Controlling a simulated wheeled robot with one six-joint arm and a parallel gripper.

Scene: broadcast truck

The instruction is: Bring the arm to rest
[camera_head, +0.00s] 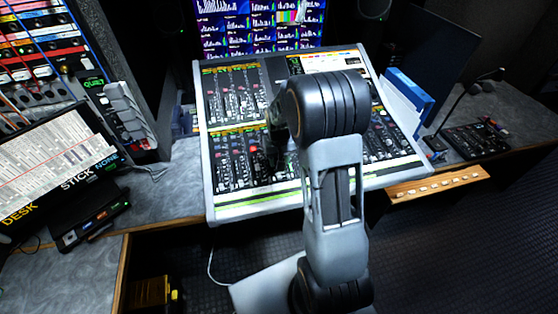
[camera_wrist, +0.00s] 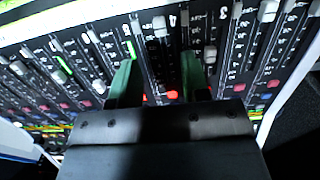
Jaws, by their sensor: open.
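My gripper (camera_wrist: 158,82) shows in the wrist view with its two dark green fingers apart and nothing between them. It is over the fader section of the mixing console (camera_wrist: 92,62), whose faders have white and grey caps. I cannot tell whether the fingertips touch the panel. In the head view my arm stretches forward from the bottom and bends over the middle of the mixing console (camera_head: 240,204). The arm's bulky grey joint hides part of the console, and the gripper itself is mostly hidden there.
A monitor (camera_head: 255,25) stands behind the console. On the left are a patch panel (camera_head: 35,50), a labelled screen (camera_head: 55,155) and a grey desk (camera_head: 170,190). On the right are blue binders (camera_head: 410,95), a small control box with a thin microphone (camera_head: 475,138) and a wooden strip (camera_head: 438,186).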

